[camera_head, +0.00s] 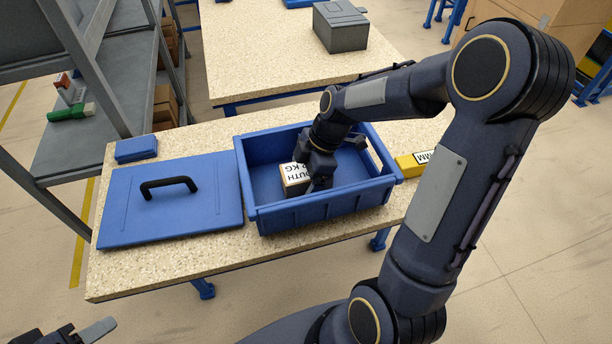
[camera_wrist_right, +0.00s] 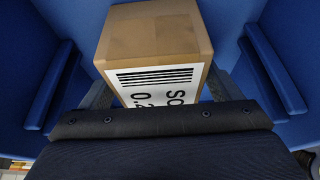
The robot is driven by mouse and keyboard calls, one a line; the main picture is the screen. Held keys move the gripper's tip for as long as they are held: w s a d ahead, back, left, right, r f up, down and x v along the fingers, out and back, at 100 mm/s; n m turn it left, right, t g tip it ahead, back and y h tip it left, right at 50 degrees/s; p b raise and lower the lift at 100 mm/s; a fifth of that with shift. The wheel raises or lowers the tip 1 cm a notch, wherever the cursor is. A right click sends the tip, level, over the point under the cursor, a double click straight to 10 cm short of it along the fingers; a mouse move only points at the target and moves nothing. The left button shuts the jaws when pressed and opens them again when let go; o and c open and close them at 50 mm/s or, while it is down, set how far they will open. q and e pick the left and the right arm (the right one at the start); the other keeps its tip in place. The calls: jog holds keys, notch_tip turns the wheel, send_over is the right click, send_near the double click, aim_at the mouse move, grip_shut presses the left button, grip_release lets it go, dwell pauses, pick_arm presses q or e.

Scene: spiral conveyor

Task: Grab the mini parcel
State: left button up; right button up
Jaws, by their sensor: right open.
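The mini parcel, a small brown box with a white printed label (camera_head: 293,176), sits inside the open blue crate (camera_head: 320,215) on the speckled table. My right gripper (camera_head: 312,168) reaches down into the crate at the parcel and partly covers it. In the right wrist view the parcel (camera_wrist_right: 155,35) stands between the two open fingers (camera_wrist_right: 158,92), label facing the gripper. I cannot tell whether either finger touches it. My left gripper (camera_head: 78,333) shows only in part at the bottom left corner, away from the table; its opening is unclear.
A blue lid with a black handle (camera_head: 200,215) lies left of the crate, with a small blue box (camera_head: 136,149) behind it. A yellow labelled item (camera_head: 411,164) lies right of the crate. A grey box (camera_head: 340,27) stands on the far table. Shelving (camera_head: 85,130) stands at left.

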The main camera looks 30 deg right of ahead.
jog(key=shift+f+b, duration=0.2)
jog(key=shift+b, duration=0.2)
dwell(0.3)
jog(key=shift+r, duration=0.1)
jog(key=c, duration=1.2)
